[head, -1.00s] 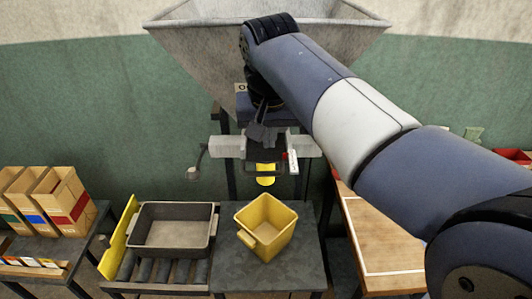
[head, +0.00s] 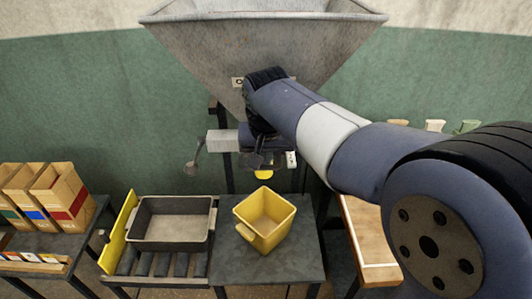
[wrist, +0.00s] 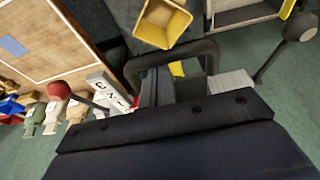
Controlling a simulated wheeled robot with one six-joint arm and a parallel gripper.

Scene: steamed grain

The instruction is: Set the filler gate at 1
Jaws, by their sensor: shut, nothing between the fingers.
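The filler gate (head: 222,141) is under the big grey hopper (head: 205,55), a pale bar with dark parts, mostly hidden behind my arm. A small yellow piece (head: 263,175) shows below it. A white marked plate (head: 291,158) is at its right; in the wrist view the plate (wrist: 108,88) carries dark marks, with red at its edge. My gripper (head: 257,163) is shut and empty, low in front of the gate. In the wrist view its fingers (wrist: 157,88) are close to a dark loop handle (wrist: 172,50); I cannot tell whether they touch it.
A yellow bucket (head: 246,234) stands on the dark table below the gate. A grey tray (head: 140,240) lies on rollers to its left. A dark-knobbed lever (head: 190,168) sticks out at the gate's left. A red-knobbed lever (wrist: 60,90) shows in the wrist view. Cardboard boxes (head: 62,190) stand far left.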

